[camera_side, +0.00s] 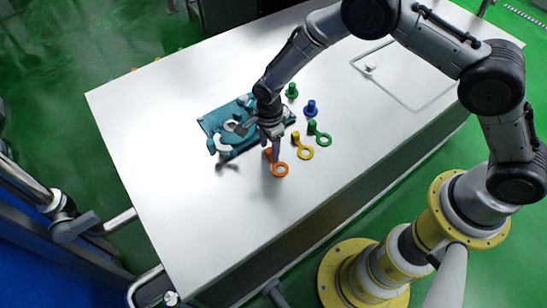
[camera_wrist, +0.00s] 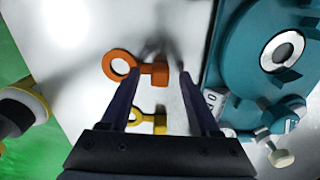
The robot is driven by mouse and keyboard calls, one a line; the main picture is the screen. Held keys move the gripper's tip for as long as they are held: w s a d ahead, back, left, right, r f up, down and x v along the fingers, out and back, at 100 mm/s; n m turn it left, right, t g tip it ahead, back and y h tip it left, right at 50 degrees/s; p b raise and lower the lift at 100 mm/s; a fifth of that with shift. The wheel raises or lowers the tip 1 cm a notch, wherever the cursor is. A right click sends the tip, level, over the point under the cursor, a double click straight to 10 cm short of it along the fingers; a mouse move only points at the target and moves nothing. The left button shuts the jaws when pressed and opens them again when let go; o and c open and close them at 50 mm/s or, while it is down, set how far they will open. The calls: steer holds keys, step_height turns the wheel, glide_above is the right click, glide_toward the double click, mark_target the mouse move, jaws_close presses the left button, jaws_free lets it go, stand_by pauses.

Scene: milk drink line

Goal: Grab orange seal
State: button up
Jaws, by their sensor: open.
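The orange seal (camera_side: 280,170) lies on the metal table at the near end of a row of coloured parts. I cannot tell the exact height of the fingertips above the seal.
A yellow seal (camera_side: 304,150), a green seal (camera_side: 320,136), a blue knob (camera_side: 311,107) and another green knob (camera_side: 291,91) stand nearby. A teal fixture (camera_side: 214,122) with white parts is beside my gripper. The table's near left (camera_side: 170,200) is clear.

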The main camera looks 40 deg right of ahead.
jaws_close()
steer(key=shift+r, duration=0.15)
stand_by(0.4)
